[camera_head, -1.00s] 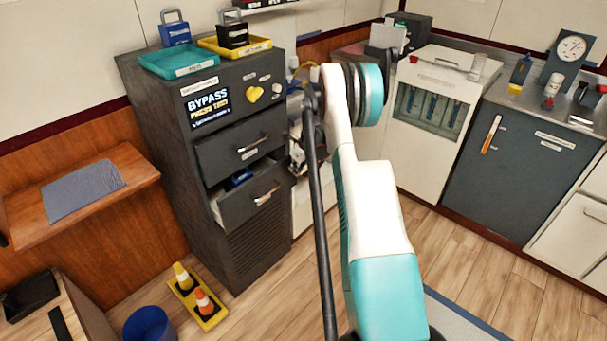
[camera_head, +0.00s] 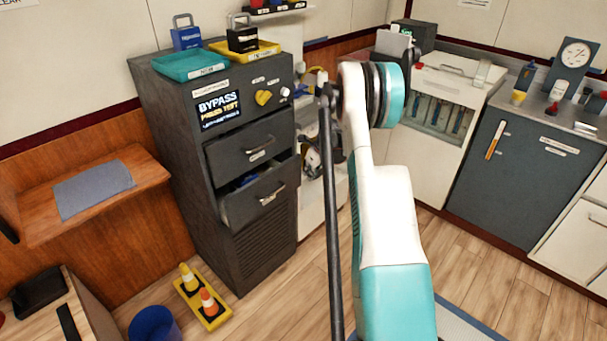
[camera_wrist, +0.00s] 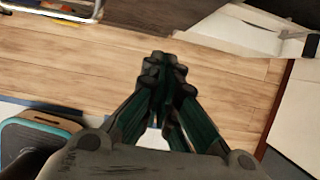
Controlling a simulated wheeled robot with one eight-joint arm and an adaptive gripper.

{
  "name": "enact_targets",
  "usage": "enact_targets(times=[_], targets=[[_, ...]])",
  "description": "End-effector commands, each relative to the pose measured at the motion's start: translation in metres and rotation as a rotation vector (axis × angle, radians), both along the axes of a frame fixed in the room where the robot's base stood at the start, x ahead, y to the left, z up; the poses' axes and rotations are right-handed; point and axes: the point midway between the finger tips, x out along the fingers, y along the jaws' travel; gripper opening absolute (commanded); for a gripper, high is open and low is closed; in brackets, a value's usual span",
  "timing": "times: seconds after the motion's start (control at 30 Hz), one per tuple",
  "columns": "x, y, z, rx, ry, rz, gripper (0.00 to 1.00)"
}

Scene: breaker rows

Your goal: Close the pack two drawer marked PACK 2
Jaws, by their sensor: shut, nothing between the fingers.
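A dark grey cabinet (camera_head: 180,165) stands left of centre in the head view, with two handled drawers. The lower drawer (camera_head: 241,207) is pulled out, with something blue inside. The upper drawer (camera_head: 232,153) appears to jut out a little. Their small labels are too small to read, so I cannot tell which is marked PACK 2. My gripper (camera_wrist: 165,75) is shut and empty in the wrist view, above wood floor and touching no drawer there. In the head view my arm is raised right of the cabinet, and I cannot make out the fingertips clearly.
Teal (camera_head: 190,68) and yellow (camera_head: 268,50) trays and padlocks sit on the cabinet. A yellow base with small cones (camera_head: 207,313) and a blue bin (camera_head: 153,322) stand on the floor. A wooden shelf (camera_head: 135,165) is at left.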

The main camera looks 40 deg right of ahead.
Motion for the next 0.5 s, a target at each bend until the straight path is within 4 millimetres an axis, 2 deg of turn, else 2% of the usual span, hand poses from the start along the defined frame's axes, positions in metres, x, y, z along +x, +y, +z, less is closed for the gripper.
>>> enact_targets(times=[0.03, 0.2, 0.33, 0.5], targets=[[-0.005, 0.000, 0.019, 0.000, 0.000, -0.001, 0.00], [-0.018, -0.001, 0.050, -0.001, 0.000, 0.000, 0.00], [-0.024, -0.002, 0.067, -0.001, 0.000, 0.001, 0.00], [-0.030, -0.003, 0.076, 0.000, -0.005, 0.000, 0.00]])
